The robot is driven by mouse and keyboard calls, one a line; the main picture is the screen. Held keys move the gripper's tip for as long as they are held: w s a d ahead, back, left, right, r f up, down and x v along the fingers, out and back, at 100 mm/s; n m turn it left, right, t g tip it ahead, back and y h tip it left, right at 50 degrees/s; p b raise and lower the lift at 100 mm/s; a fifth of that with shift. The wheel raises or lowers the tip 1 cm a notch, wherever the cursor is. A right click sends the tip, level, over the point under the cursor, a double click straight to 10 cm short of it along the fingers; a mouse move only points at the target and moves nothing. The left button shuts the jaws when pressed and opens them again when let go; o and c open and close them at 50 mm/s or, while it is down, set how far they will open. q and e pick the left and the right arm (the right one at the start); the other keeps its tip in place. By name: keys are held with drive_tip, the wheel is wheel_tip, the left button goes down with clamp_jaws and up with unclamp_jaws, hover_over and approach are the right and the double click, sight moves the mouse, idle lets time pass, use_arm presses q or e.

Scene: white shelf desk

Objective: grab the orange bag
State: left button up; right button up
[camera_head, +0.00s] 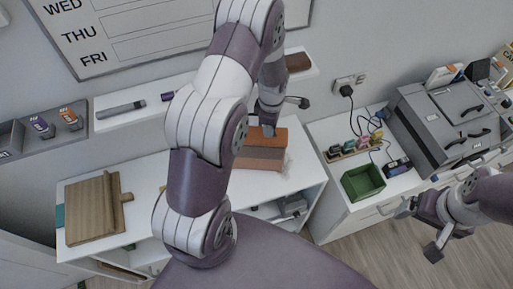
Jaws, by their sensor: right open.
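The orange bag (261,151), a box-like shape with an orange upper part and a browner front, stands on the white desk near its right end. My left gripper (284,115) is right at the bag's top edge. One fingertip overlaps the top of the bag in the picture, and another dark part sticks out to the right. Whether the jaws hold the bag is not clear. My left arm hides the bag's left side and part of the desk. My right gripper (420,230) is open and empty, low at the right, away from the bag.
Brown wooden boards (92,208) lie on the desk's left part. A green bin (363,182), a power strip with plugs and a grey machine (450,112) stand on the right cabinet. A narrow wall shelf (140,118) runs behind the desk. A gap separates desk and cabinet.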

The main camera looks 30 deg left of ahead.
use_arm(q)
clamp_jaws()
drive_tip(key=shift+w, duration=0.1)
idle(1.2)
